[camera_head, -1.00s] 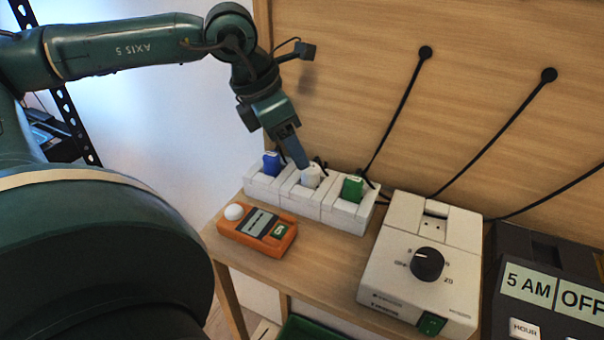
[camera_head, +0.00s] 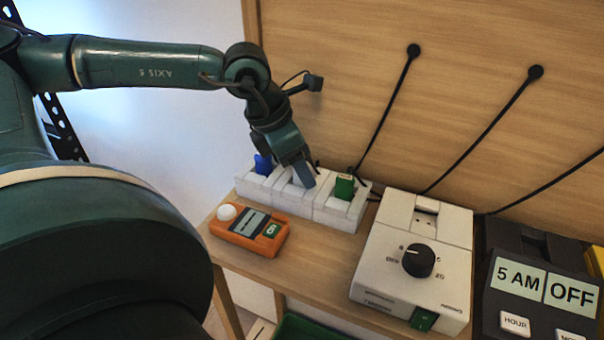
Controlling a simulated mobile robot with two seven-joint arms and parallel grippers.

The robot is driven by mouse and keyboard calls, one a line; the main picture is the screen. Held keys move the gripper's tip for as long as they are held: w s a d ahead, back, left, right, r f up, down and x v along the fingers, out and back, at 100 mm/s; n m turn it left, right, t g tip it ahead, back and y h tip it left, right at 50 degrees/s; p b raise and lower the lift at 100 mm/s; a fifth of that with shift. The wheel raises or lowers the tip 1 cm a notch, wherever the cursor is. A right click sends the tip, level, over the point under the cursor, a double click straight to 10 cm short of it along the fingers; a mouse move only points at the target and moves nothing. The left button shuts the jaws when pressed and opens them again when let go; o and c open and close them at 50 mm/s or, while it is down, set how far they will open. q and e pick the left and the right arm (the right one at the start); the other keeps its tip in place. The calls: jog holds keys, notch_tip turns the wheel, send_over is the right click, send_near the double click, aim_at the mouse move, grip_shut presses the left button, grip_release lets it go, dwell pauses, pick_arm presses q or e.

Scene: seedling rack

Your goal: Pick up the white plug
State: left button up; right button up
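My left gripper (camera_head: 306,181) points down over the middle socket of the white power strip (camera_head: 284,204). Its blue-grey fingers cover the spot where the white plug stood, and I cannot make out the plug now. From this angle I cannot tell whether the fingers are apart or closed on it. A blue plug (camera_head: 263,164) sits in the left socket and a green plug (camera_head: 344,187) in the right socket, close beside the gripper. My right gripper is not in view.
An orange meter (camera_head: 260,224) with a white dome lies in front of the strip. A cream control box (camera_head: 390,260) with a black knob stands to the right, then a dark timer (camera_head: 510,300). Black cables hang on the wooden back panel (camera_head: 460,50).

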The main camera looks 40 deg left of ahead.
pick_arm(q)
jog(key=c, duration=0.9)
jog(key=shift+r, duration=0.1)
jog(key=shift+c, duration=0.2)
